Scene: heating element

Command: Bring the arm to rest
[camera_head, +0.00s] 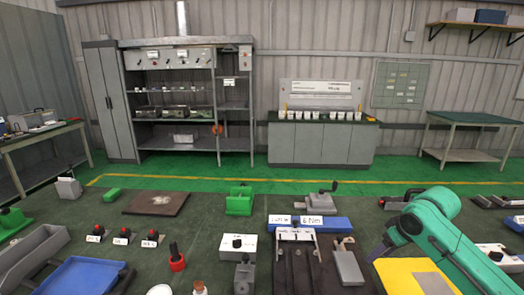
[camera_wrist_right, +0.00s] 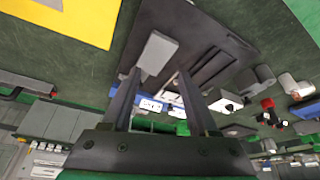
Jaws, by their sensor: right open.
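My right arm (camera_head: 440,225) is teal and reaches in from the lower right of the head view, bent over the green worktop (camera_head: 215,207). My right gripper (camera_wrist_right: 159,72) shows in the wrist view with its two dark fingers apart and nothing held between them. Beyond the fingers lie a grey block (camera_wrist_right: 157,52) and a dark plate (camera_wrist_right: 195,30). In the head view the same grey block (camera_head: 348,267) lies left of my right arm. My left gripper does not show.
A yellow sheet (camera_head: 395,272) lies beside and partly behind my right arm. A blue bar (camera_head: 335,224), a green clamp (camera_head: 239,201), a white box (camera_head: 238,246) and a blue tray (camera_head: 85,277) stand on the worktop. Its centre-left has some bare room.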

